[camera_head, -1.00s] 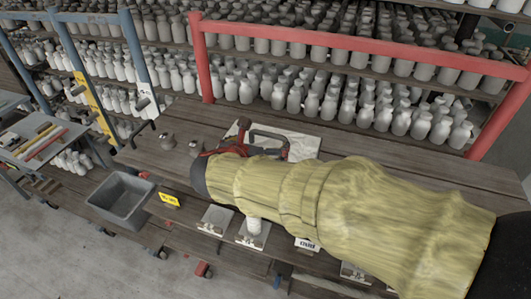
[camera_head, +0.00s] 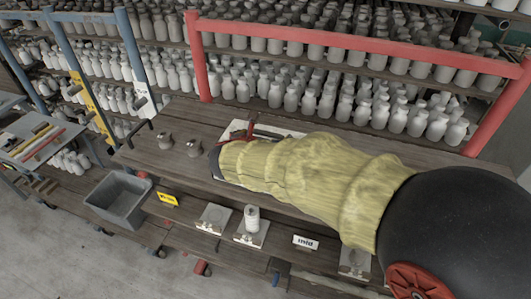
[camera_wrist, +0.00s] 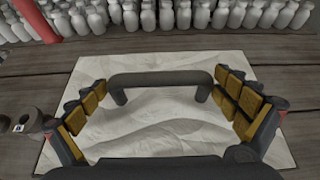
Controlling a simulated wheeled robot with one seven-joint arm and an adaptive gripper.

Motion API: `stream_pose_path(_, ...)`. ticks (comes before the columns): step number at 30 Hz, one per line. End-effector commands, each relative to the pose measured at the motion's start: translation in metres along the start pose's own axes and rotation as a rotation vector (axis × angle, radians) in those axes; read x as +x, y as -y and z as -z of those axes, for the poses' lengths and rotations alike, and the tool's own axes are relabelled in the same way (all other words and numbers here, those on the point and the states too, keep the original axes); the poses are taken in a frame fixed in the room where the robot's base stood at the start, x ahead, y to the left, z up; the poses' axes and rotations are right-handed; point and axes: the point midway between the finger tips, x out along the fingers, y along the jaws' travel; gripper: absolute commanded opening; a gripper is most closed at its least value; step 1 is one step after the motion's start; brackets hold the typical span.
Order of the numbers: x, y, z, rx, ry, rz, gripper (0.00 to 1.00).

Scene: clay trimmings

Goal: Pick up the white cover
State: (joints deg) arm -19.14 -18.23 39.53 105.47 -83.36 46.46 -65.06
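The white cover (camera_wrist: 150,135) is a creased pale sheet lying flat on the wooden bench, with a dark bar handle (camera_wrist: 160,78) standing on it. In the head view, only edges of the cover (camera_head: 236,126) show behind my yellow-sleeved arm. My gripper (camera_wrist: 160,84) is open over the cover. Its yellow-padded fingers stand apart, one on each side of the handle. I see gaps between the pads and the handle. The head view shows a bit of my gripper's red part, with most of it hidden by the sleeve.
Two small metal-grey vessels (camera_head: 193,147) stand on the bench left of my arm. A grey bin (camera_head: 119,196) is at lower left. A white bottle (camera_head: 252,218) stands on a plate at the front. A red frame (camera_head: 350,43) and shelves of bottles (camera_head: 300,92) rise behind.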

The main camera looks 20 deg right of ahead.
Motion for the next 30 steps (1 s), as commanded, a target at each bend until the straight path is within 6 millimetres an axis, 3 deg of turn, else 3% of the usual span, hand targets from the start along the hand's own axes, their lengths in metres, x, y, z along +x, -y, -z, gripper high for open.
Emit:
stream_pose_path(26,-0.0003,0.0001,0.0,0.001,0.0,0.0,0.47)
stream_pose_path(30,-0.0005,-0.0001,-0.0006,0.001,0.001,0.0,0.47)
